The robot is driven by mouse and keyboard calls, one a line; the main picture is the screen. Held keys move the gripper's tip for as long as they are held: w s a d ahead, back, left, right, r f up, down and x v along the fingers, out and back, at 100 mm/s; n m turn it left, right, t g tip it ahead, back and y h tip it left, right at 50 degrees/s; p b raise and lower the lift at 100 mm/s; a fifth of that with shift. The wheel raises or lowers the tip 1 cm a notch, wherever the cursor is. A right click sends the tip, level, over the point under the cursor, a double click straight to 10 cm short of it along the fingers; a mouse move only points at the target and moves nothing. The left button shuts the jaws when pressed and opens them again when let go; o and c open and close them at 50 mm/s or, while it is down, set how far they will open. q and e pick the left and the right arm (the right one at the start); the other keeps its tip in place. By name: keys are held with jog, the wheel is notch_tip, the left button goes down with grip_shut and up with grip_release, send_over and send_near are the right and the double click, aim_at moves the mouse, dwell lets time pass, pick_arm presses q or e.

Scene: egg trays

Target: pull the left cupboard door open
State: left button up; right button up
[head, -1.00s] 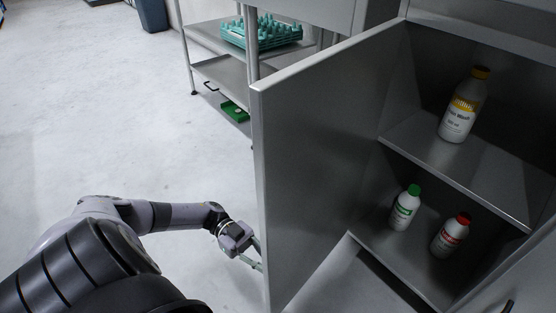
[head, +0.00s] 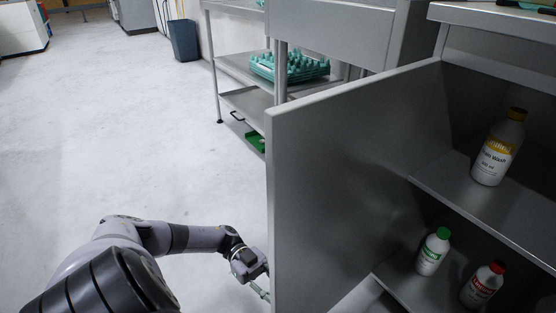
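The left cupboard door (head: 345,185) is a grey metal panel standing wide open, swung out from the cupboard. My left gripper (head: 262,292) is at the door's outer side, low near its free edge. The fingers are partly hidden by the door, so whether they are shut on a handle cannot be told. Inside the open cupboard, a bottle with a yellow band (head: 497,148) stands on the upper shelf (head: 470,205). A green-capped bottle (head: 433,251) and a red-capped bottle (head: 483,285) stand below. My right gripper is not in view.
A metal rack (head: 235,66) stands behind the door, with a teal egg tray (head: 290,68) and a green tray (head: 255,141) on its shelves. A dark bin (head: 184,40) stands by the far wall. The pale floor (head: 120,130) at left is clear.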

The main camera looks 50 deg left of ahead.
pick_arm(q)
jog(key=shift+o, duration=0.6)
jog(key=shift+a, duration=0.1)
jog(key=a, duration=0.7)
jog(key=shift+a, duration=0.15)
jog(key=shift+w, duration=0.1)
